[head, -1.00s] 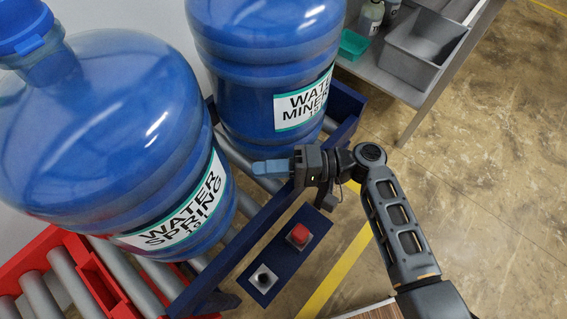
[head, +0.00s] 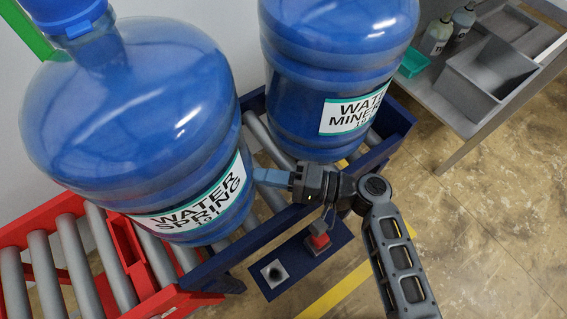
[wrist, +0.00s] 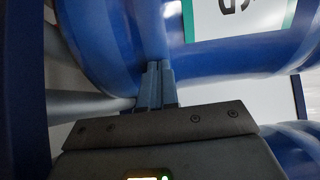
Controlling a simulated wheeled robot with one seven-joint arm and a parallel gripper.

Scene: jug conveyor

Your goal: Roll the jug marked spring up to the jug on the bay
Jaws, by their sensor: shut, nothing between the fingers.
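The blue jug marked spring (head: 130,110) stands upright on the conveyor rollers at the left, its label facing me. The blue jug marked mineral (head: 335,65) stands upright on the blue-framed bay farther right. A gap with bare rollers lies between their lower parts. My gripper (head: 260,176) is shut and empty, at the front of that gap, with its fingertips pointing left at the right side of the spring jug. In the wrist view, my fingers (wrist: 158,70) reach up to the spring jug's wall (wrist: 105,30); I cannot tell whether they touch.
A red-framed roller section (head: 65,225) adjoins at the left. A control box (head: 285,270) with a red button (head: 318,241) sits on the bay's front side. A grey bench (head: 440,110) with a grey bin (head: 490,75), a green tray and bottles stands at the right. Open floor lies at the lower right.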

